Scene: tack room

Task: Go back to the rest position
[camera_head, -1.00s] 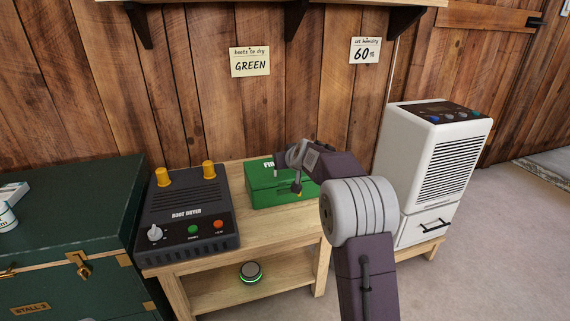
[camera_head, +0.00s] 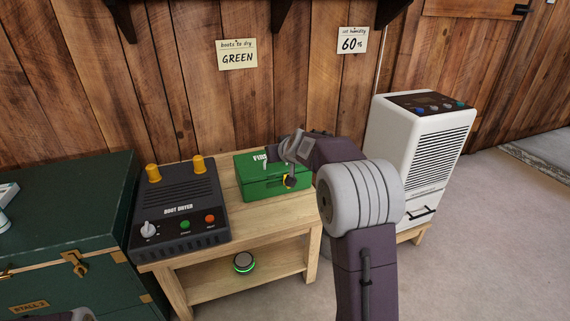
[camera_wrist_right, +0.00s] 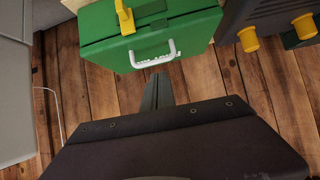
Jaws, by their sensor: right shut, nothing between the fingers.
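My right arm reaches up from the lower right in the head view. A yellow latch (camera_wrist_right: 124,16) shows on the box. A small piece of my left arm shows at the bottom left edge of the head view; the left gripper is out of view.
The wooden bench (camera_head: 222,257) carries the box and a black boot dryer (camera_head: 180,212); a round device (camera_head: 244,262) with a green ring sits on its lower shelf. A green trunk (camera_head: 60,230) stands left, a white dehumidifier (camera_head: 418,150) right. Floor is free at far right.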

